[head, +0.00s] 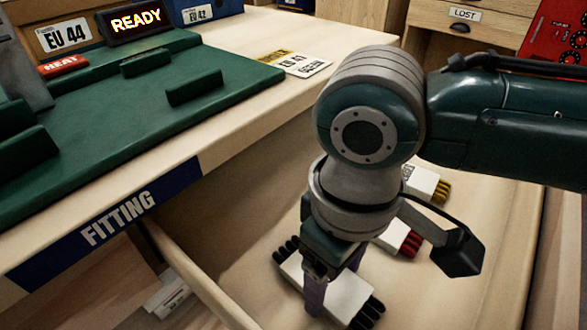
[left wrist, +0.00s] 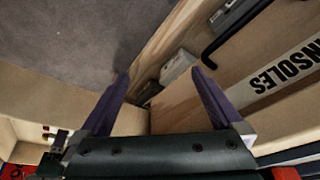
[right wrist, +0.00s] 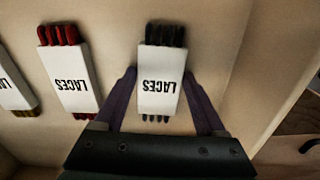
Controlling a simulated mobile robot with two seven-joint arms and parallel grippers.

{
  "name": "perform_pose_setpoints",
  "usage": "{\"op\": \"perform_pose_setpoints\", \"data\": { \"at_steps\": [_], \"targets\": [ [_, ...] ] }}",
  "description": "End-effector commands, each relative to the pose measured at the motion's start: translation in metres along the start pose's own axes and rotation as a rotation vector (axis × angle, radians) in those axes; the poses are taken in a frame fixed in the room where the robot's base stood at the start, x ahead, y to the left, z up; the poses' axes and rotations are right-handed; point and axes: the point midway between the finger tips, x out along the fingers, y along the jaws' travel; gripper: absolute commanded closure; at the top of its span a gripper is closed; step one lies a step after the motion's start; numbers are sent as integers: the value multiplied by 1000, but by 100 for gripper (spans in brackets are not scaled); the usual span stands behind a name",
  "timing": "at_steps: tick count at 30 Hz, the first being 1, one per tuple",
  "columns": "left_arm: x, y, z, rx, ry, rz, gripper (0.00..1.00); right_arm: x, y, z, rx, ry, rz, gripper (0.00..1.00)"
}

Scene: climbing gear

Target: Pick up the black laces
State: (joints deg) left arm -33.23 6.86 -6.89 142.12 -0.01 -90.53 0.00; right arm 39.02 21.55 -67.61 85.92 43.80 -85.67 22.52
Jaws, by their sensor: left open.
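The black laces (right wrist: 160,85) are a white-banded pack with black ends, lying in an open drawer; they also show in the head view (head: 340,298). My right gripper (right wrist: 159,72) reaches down over this pack, one purple finger on each side of it. A narrow gap shows between the fingers and the band, so the jaws look open around it. In the head view my right gripper (head: 334,280) covers part of the pack. My left gripper (left wrist: 158,70) shows only in the left wrist view, open and empty, near a drawer labelled insoles.
Red laces (right wrist: 68,70) lie beside the black pack, with yellow laces (head: 425,184) farther off. The drawer's side wall (head: 205,285) is close to my right gripper. The bench with a green mat (head: 110,120) stands left.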

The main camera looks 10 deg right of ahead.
Motion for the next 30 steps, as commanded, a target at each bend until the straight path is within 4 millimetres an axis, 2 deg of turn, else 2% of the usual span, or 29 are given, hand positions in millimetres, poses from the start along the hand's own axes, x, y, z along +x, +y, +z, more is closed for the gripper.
{"op": "perform_pose_setpoints", "data": {
  "at_steps": [2, 15, 23, 26, 30],
  "targets": [
    [0, 0, 0, 0, 0, 0, 0, 0, 0, 0, 0, 0, 0, 37],
    [0, 0, 0, 0, 0, 0, 0, 0, 0, 0, 0, 0, 0, 85],
    [-1, 0, 0, 0, 0, 0, 0, -2, 0, 0, 0, 0, 0, 85],
    [-5, 0, -2, 0, 0, 0, 0, -9, 0, 0, 1, 0, 0, 85],
    [-16, -1, -5, 0, 0, 0, 0, -30, 0, -1, 0, 2, 0, 85]
  ]
}}
